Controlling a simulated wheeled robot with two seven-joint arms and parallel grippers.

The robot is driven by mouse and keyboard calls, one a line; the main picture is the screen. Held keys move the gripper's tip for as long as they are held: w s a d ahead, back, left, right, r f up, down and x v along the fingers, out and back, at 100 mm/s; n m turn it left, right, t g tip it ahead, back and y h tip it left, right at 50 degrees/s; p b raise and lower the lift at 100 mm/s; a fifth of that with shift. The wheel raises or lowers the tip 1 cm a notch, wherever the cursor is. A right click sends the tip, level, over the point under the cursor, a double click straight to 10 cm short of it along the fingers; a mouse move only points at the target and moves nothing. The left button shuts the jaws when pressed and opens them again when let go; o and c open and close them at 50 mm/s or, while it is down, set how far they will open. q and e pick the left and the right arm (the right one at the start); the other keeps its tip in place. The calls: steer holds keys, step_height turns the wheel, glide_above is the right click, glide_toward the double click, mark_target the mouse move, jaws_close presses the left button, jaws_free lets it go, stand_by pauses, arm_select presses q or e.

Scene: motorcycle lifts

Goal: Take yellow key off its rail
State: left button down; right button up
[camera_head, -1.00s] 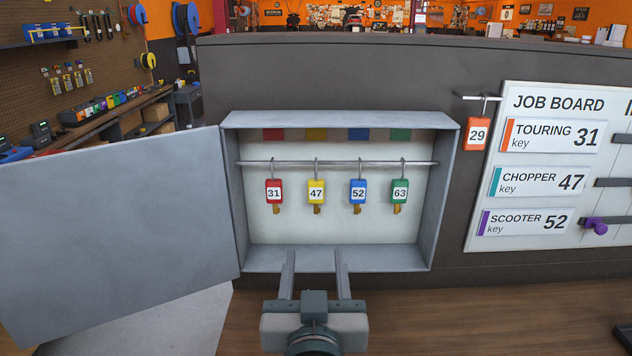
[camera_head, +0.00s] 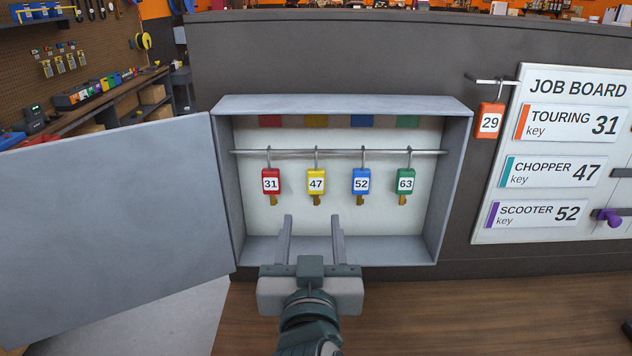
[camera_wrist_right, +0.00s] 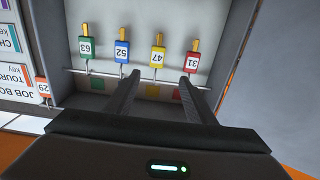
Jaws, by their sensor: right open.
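The yellow key (camera_head: 317,181), tagged 47, hangs by a hook from the metal rail (camera_head: 431,153) inside the open grey key cabinet (camera_head: 345,105). It hangs between the red key (camera_head: 271,181), tagged 31, and the blue key (camera_head: 361,181), tagged 52. The green key (camera_head: 406,180), tagged 63, hangs at the right. My right gripper (camera_head: 311,221) is open and empty, its fingers at the cabinet opening below the yellow key and apart from it. In the upside-down wrist view the yellow key (camera_wrist_right: 158,58) shows between the fingers (camera_wrist_right: 160,80). My left gripper is out of view.
The cabinet door (camera_head: 110,225) stands open at the left. An orange key (camera_head: 490,120), tagged 29, hangs on a hook outside the cabinet. The job board (camera_head: 560,160) is at the right, with a purple-ended peg (camera_head: 609,217).

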steer(key=b, duration=0.2)
glide_toward(316, 180)
steer(key=w, duration=0.5)
steer(key=shift+a+f, duration=0.15)
steer(key=shift+a, duration=0.15)
steer(key=shift+w, duration=0.35)
steer(key=shift+w+d+r+b, duration=0.1)
steer(key=shift+w+d+b, duration=0.1)
steer(key=shift+w, duration=1.1)
steer(key=shift+w+d+r+b, duration=0.1)
steer(key=shift+w+b, duration=0.05)
steer(key=shift+w, duration=1.1)
steer(key=c, duration=1.1)
